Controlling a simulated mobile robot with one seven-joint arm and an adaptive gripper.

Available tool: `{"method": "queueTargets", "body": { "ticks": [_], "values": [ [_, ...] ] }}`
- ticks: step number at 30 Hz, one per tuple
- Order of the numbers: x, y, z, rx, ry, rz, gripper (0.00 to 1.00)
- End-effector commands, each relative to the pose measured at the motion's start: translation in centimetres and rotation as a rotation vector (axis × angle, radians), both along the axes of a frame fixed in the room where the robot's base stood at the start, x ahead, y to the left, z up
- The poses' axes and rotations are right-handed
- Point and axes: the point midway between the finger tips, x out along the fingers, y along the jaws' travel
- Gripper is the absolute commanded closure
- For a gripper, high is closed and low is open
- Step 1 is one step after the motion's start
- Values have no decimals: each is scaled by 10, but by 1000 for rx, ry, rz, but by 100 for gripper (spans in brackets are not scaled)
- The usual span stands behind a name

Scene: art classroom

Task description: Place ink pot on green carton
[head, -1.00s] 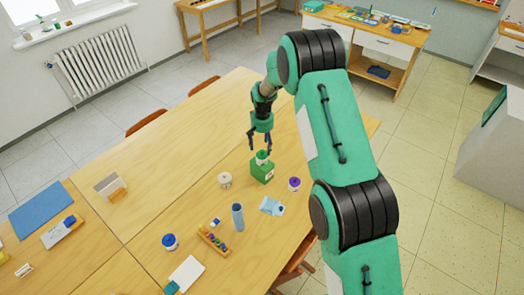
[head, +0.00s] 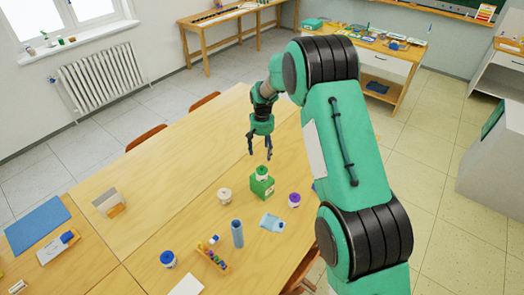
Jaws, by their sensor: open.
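A small white ink pot with a green lid (head: 262,172) stands upright on top of the green carton (head: 262,188) on the wooden table. My gripper (head: 260,155) is open and empty just above the pot, fingers pointing down. A small gap shows between the fingertips and the pot.
Similar pots with a cream lid (head: 225,195), a purple lid (head: 294,200) and a blue lid (head: 168,259) stand nearby. A blue-grey cylinder (head: 237,233), a light-blue packet (head: 271,222) and a rack of coloured pieces (head: 212,257) lie in front. The table behind the carton is clear.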

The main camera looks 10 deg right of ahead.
Motion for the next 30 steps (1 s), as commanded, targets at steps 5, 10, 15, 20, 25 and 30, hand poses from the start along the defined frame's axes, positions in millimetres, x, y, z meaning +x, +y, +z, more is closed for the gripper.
{"method": "queueTargets", "body": {
  "ticks": [5,10,15,20,25,30],
  "values": [
    [0,0,0,0,0,0,35],
    [0,0,0,0,0,0,35],
    [-1,-1,5,0,-3,0,35],
    [-6,-4,26,2,-16,-1,35],
    [-21,-10,67,4,-41,-1,35],
    [-44,-19,117,7,-72,-1,35]
  ]
}}
